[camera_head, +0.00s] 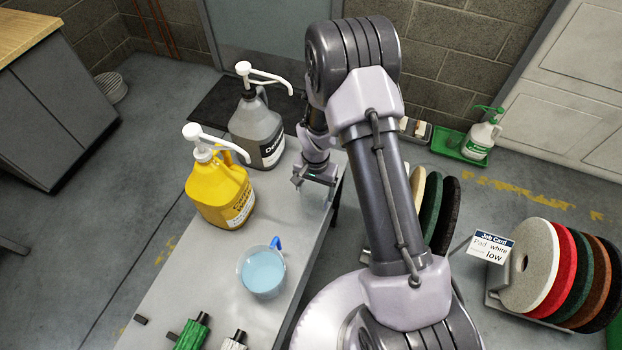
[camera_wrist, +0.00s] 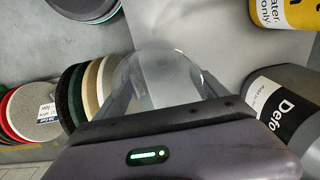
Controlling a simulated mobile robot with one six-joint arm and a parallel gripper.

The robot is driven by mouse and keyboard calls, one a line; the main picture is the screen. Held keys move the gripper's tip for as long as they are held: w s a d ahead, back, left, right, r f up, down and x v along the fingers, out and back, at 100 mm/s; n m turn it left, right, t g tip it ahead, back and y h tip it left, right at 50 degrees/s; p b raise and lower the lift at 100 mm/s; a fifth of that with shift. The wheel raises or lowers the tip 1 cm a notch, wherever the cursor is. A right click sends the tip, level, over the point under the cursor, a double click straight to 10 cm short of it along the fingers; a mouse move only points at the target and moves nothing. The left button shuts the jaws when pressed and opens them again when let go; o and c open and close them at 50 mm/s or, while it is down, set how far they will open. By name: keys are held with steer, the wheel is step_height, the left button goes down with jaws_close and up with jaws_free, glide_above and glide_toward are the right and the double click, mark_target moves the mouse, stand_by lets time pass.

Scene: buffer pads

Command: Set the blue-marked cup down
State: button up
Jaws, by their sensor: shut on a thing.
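My gripper (camera_head: 316,182) is over the far right part of the grey table (camera_head: 312,250), by the grey jug. In the wrist view its fingers (camera_wrist: 165,95) are shut on a clear, see-through cup (camera_wrist: 168,72). A clear pitcher with blue liquid and a blue handle (camera_head: 262,272) stands nearer on the table.
A yellow pump jug (camera_head: 220,192) and a grey pump jug (camera_head: 257,130) stand on the table's left and far side. Green and white rollers (camera_head: 192,332) lie at the near end. Coloured pads (camera_head: 530,265) and a job card (camera_head: 492,246) are at right. The table between jug and pitcher is clear.

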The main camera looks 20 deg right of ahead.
steer(key=s+r+p, duration=0.1)
steer(key=s+p, duration=0.1)
steer(key=s, duration=1)
steer(key=w+r+n, duration=0.3)
steer(key=r, duration=0.7)
steer(key=w+r+n, duration=0.4)
steer(key=r, duration=0.6)
steer(key=shift+w, duration=0.2)
steer(key=shift+a+f, duration=0.1)
